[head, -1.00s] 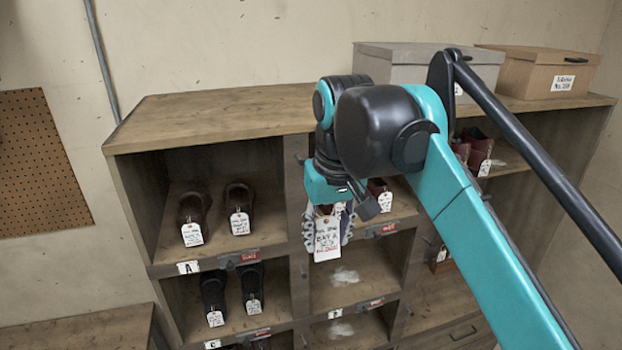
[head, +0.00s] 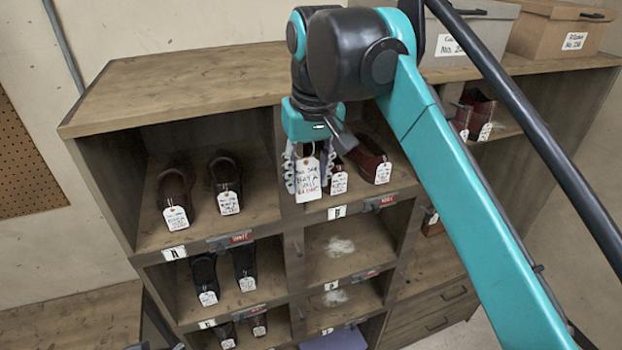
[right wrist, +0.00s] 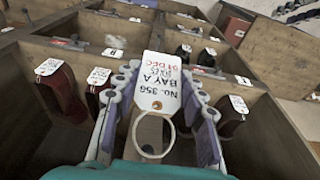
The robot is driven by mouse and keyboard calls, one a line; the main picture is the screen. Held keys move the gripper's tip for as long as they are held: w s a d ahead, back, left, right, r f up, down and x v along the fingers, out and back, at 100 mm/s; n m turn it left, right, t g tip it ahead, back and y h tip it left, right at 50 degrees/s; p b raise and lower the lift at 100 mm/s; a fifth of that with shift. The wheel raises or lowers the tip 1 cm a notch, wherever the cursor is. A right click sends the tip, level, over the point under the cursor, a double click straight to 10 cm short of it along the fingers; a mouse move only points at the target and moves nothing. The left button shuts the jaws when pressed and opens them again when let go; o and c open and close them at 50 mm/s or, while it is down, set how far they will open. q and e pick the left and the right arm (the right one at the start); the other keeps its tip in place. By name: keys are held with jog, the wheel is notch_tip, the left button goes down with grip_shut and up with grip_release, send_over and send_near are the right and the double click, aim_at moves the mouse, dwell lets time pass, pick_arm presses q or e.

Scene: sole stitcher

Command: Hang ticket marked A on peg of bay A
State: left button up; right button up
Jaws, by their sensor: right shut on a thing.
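My right gripper (head: 308,172) is shut on a white paper ticket (head: 309,183) and holds it hanging in front of the bay B opening. Bay A (head: 262,197) is to the left, marked by a white "A" plate (head: 174,253). A grey metal fitting (head: 222,242) beside a red label sits on its front edge. I cannot make out the peg itself clearly. My left gripper is not in view.
Two brown shoes (head: 226,170) with tags stand in bay A. Bay B, with plate (head: 337,212), holds dark red shoes (head: 371,158). An upright divider (head: 281,185) separates the bays. Boxes (head: 553,30) stand on the shelf top. Free air lies in front of the shelf.

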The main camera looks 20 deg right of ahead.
jog(key=shift+w, duration=0.55)
jog(key=shift+w+f, duration=0.1)
jog(key=shift+w, duration=0.9)
jog(key=w, duration=0.2)
jog(key=w+f, duration=0.1)
jog(key=shift+w+a+p, duration=0.15)
jog(key=shift+w+p, duration=0.25)
jog(key=o, duration=0.9)
